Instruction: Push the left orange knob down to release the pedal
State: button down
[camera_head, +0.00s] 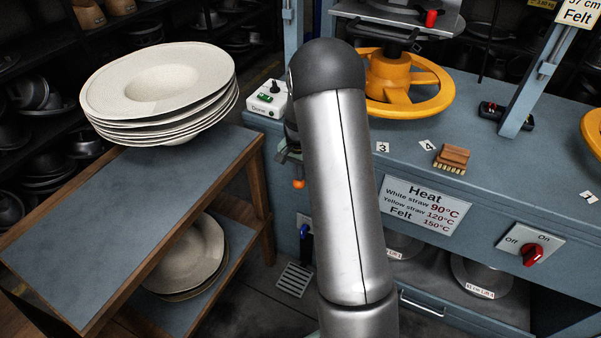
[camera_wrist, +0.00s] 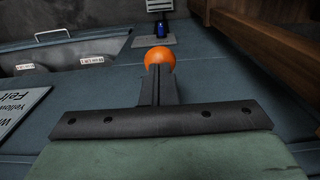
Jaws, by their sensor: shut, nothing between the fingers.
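The left orange knob (camera_head: 298,184) shows on the front of the blue bench, just left of my arm in the head view. In the wrist view the knob (camera_wrist: 160,58) is right at the tips of my gripper (camera_wrist: 156,75). Its dark fingers are shut with nothing between them. I cannot tell whether the fingertips touch the knob. A grated metal plate near the floor (camera_head: 295,279), possibly the pedal, shows below the knob. In the head view my arm hides most of the gripper; only a bit of its greenish body shows.
A wooden cart (camera_head: 78,212) with a stack of pale hat brims (camera_head: 160,85) stands close on the left. A small control box (camera_head: 267,99), an orange handwheel (camera_head: 405,92) and a brown brush (camera_head: 452,158) are on the bench. A red switch (camera_head: 532,254) is at right.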

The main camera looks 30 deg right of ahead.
jog(key=shift+f, duration=0.35)
jog(key=shift+r, duration=0.1)
notch_tip(320, 180, up, 8)
jog(key=p, duration=0.5)
dwell(0.9)
